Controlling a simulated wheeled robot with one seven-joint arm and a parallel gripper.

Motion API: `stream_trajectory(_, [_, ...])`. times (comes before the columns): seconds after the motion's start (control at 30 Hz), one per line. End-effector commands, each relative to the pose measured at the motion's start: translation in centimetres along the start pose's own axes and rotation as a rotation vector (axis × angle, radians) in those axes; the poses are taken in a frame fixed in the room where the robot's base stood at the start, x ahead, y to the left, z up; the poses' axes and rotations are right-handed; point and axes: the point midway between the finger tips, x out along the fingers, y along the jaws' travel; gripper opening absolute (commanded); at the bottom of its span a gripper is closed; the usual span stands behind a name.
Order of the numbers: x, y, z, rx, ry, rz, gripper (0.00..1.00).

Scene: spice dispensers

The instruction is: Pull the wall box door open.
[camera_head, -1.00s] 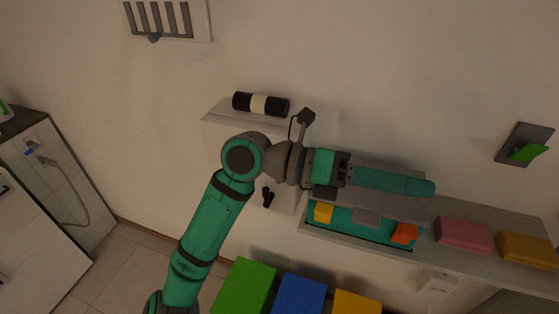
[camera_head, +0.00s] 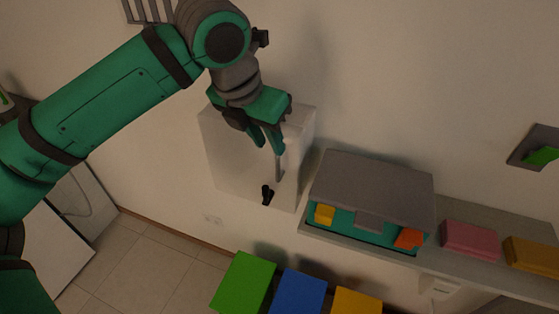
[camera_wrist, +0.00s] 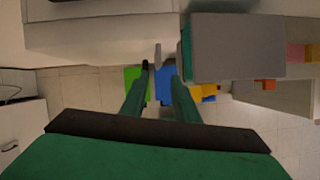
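The wall box (camera_head: 230,165) is a pale box on the wall left of the shelf, and its door looks shut. A thin grey upright handle (camera_head: 280,167) stands on its front, with a small black knob (camera_head: 267,195) lower down. My gripper (camera_head: 274,149) points down in front of the box, its fingers apart and empty. The fingertips are near the handle's upper end. In the wrist view the handle (camera_wrist: 157,55) shows between and beyond the fingertips (camera_wrist: 161,75); contact cannot be told. The box (camera_wrist: 100,38) fills the upper left there.
A grey-lidded teal case (camera_head: 370,185) stands right of the box on a shelf (camera_head: 455,260), beside pink (camera_head: 468,238) and orange (camera_head: 530,252) blocks. Green (camera_head: 243,283), blue (camera_head: 298,297) and yellow (camera_head: 357,302) boxes stand below. Open floor (camera_head: 165,255) lies lower left.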

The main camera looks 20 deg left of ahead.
Motion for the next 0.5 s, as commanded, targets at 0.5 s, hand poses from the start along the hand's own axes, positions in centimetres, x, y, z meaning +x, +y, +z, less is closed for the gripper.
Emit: stream_trajectory(0.5, [7.1,0.3,-0.2,-0.002,0.005,0.007,0.28])
